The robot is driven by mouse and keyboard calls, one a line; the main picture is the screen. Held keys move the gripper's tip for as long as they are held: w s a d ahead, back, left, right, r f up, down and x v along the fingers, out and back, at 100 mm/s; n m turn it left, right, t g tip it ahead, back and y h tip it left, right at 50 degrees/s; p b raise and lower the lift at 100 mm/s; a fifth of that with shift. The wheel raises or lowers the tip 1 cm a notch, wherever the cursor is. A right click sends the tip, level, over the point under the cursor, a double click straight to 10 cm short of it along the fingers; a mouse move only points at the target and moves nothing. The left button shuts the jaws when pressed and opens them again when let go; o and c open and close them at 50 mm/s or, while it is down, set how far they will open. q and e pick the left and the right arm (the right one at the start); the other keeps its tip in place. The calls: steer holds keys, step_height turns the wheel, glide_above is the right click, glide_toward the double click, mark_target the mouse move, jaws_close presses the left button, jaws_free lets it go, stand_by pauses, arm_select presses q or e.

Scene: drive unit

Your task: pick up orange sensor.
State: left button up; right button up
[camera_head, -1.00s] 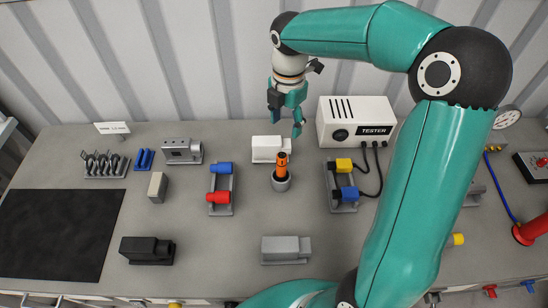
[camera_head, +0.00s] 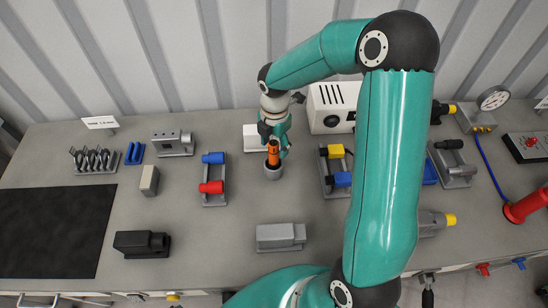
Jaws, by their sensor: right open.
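My right arm comes down from above and hides part of the bench on the right. My left gripper is not in view.
A white block (camera_head: 250,138) stands just behind the sensor, and the white tester box (camera_head: 328,108) is close to the right. A rack with blue and red connectors (camera_head: 214,180) is to the left. A grey block (camera_head: 281,237) lies in front. Bench space between them is clear.

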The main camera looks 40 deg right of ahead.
mark_target(274, 158)
step_height(274, 158, down, 3)
steer(key=shift+b, duration=0.75)
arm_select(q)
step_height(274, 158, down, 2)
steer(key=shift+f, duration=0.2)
arm_select(e)
steer(key=shift+r, duration=0.1)
jaws_close()
